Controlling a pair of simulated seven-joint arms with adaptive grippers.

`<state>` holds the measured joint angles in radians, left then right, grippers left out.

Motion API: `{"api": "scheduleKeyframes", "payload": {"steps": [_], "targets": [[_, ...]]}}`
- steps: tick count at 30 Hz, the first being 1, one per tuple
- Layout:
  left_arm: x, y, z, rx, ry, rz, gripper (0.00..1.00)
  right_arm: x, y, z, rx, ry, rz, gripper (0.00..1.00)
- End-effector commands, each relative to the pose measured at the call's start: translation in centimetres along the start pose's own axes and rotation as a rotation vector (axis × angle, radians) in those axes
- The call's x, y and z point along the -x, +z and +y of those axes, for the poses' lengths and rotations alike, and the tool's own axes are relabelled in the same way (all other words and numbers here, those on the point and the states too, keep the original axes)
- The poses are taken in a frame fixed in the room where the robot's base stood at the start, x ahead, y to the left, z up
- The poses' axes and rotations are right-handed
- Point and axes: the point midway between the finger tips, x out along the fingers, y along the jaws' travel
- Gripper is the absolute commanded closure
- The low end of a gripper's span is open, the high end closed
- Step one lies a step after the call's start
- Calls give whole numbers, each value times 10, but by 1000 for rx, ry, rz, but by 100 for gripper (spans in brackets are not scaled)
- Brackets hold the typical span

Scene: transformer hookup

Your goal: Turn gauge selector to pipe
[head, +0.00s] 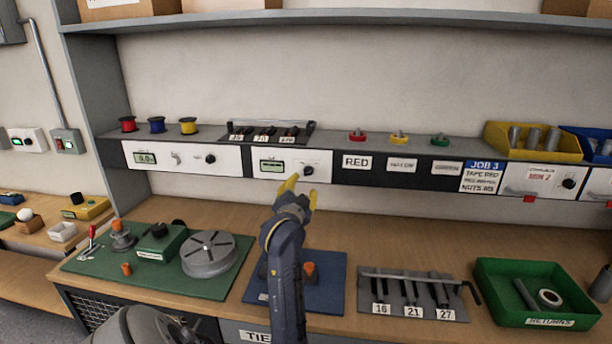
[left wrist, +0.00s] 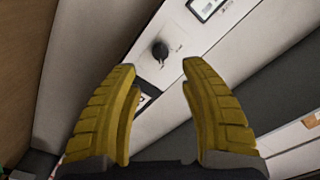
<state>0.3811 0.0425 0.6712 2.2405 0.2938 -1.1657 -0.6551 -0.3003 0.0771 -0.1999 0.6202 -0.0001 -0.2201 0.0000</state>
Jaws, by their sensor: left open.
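A black knob (head: 308,170), which looks like the gauge selector, sits on a white panel (head: 264,177) with a small display (head: 271,166). In the left wrist view the knob (left wrist: 160,50) shows just beyond and between my fingertips, with small marks beside it that I cannot read. My left gripper (head: 301,190) is open and empty, with its yellow fingers just below the knob in the head view. I see no clear contact with the knob. My right gripper is not in view.
Another white panel (head: 190,157) with a display, a switch and a black knob (head: 210,159) is to the left. Label cards, including RED (head: 357,162), are to the right. A shelf ledge (head: 335,143) holds spools and tools above. Fixtures and a green bin (head: 505,312) occupy the bench below.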

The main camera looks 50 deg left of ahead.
Motion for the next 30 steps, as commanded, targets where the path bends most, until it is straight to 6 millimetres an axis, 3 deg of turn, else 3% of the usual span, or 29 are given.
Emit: {"api": "scheduleKeyframes", "payload": {"steps": [6, 15, 21, 30], "targets": [[-41, 0, 0, 0, 0, -1, 56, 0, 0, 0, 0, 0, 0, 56], [-83, 0, 0, 1, 0, 0, 56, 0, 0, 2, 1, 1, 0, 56], [-97, 0, 0, 0, 1, 0, 56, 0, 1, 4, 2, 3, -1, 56], [-102, 0, 0, 0, 0, 0, 56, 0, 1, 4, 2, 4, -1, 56]]}}
